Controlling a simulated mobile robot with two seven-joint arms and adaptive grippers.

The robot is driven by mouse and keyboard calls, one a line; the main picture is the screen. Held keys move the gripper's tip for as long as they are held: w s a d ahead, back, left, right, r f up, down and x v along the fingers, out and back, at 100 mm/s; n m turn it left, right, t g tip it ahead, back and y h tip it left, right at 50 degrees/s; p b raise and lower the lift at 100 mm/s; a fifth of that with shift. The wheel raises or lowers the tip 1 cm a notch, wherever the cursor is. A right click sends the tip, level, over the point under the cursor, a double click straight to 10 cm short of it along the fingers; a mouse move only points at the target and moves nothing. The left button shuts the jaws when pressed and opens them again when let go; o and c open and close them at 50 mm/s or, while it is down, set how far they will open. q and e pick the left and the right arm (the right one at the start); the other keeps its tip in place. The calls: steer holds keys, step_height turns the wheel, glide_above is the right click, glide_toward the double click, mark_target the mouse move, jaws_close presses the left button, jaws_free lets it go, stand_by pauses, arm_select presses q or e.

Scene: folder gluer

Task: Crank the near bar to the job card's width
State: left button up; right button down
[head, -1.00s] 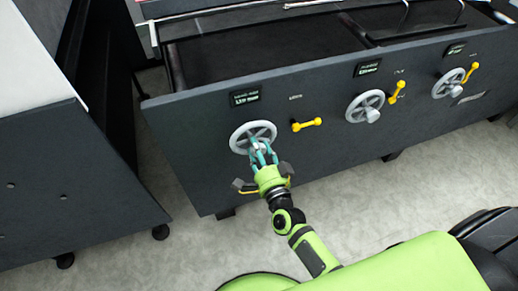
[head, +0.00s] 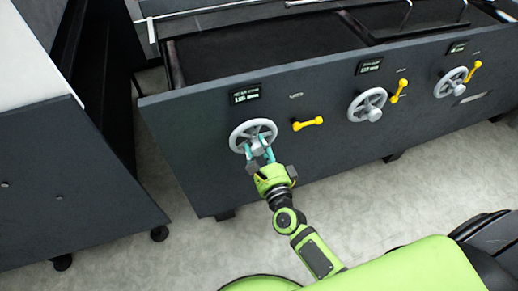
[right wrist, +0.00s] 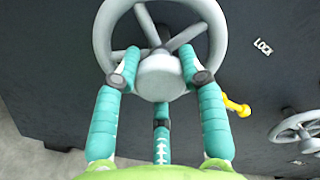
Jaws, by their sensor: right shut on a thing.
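The leftmost grey handwheel (head: 240,129) is on the dark machine front, below a small lit display (head: 245,93) whose digits are too blurred to read surely. My right gripper (head: 258,148) is shut on this wheel's knob. In the right wrist view, the teal fingers (right wrist: 160,78) press on both sides of the round grey knob (right wrist: 160,75), with the wheel rim (right wrist: 100,35) behind. A yellow lock lever (head: 308,124) sits right of the wheel; part of it also shows in the right wrist view (right wrist: 238,107). My left gripper and the job card are not in view.
Two more handwheels (head: 367,105) (head: 452,82) with displays and yellow levers (head: 399,91) (head: 472,71) sit farther right on the same panel. A dark cabinet (head: 70,185) on castors stands at left. The floor before the panel is clear.

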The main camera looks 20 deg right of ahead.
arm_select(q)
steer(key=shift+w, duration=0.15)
arm_select(e)
steer(key=shift+a+m, duration=0.25)
steer(key=shift+m, duration=0.05)
steer(key=c, duration=0.7)
jaws_free()
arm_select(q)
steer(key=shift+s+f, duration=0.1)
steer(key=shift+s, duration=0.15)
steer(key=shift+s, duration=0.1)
arm_select(e)
steer(key=shift+d, duration=0.1)
steer(key=s, duration=1.2)
steer(key=shift+d, duration=0.15)
